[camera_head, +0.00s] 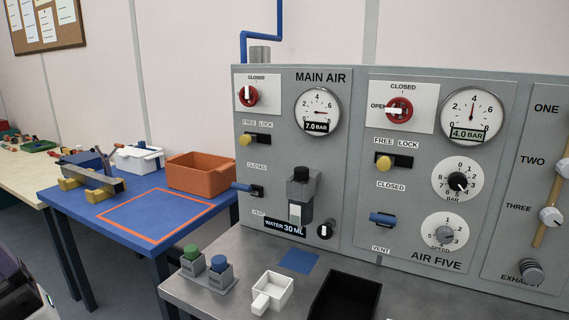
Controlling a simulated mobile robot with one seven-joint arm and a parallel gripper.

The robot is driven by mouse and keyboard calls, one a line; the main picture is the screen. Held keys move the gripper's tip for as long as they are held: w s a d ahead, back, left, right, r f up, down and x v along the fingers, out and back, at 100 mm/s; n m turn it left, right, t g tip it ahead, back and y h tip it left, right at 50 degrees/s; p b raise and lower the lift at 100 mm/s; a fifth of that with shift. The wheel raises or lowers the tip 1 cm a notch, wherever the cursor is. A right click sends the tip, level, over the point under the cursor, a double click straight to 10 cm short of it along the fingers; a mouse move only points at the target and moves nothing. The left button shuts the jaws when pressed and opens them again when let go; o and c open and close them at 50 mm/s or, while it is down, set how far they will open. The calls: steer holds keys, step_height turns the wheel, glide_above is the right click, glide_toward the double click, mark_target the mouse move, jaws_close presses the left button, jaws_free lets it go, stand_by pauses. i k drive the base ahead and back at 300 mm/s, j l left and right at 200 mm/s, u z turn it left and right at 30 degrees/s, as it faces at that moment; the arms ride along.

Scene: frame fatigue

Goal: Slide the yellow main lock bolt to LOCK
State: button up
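The yellow main lock bolt (245,140) is on the MAIN AIR panel (330,160), below the FREE LOCK label (257,123). It sits at the left end of its dark slot (264,139), on the FREE side. The slot to its right looks empty. Above it is a red round valve (247,96) with a white handle, below a CLOSED label. My gripper cannot be made out in this view. A dark and pale shape, perhaps part of my arm, shows at the lower left edge.
A similar yellow bolt (384,162) is on the AIR FIVE panel. A blue lever (242,186) and a filter unit (300,195) project below the main bolt. The grey bench holds a block with green and blue caps (206,272), a white scoop (272,290) and a black tray (345,299).

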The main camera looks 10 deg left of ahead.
mark_target(247, 140)
steer(key=i+u, duration=0.25)
steer(key=i, duration=0.15)
steer(key=i+l+u, duration=0.3)
steer(key=i, duration=0.15)
steer(key=j, duration=0.1)
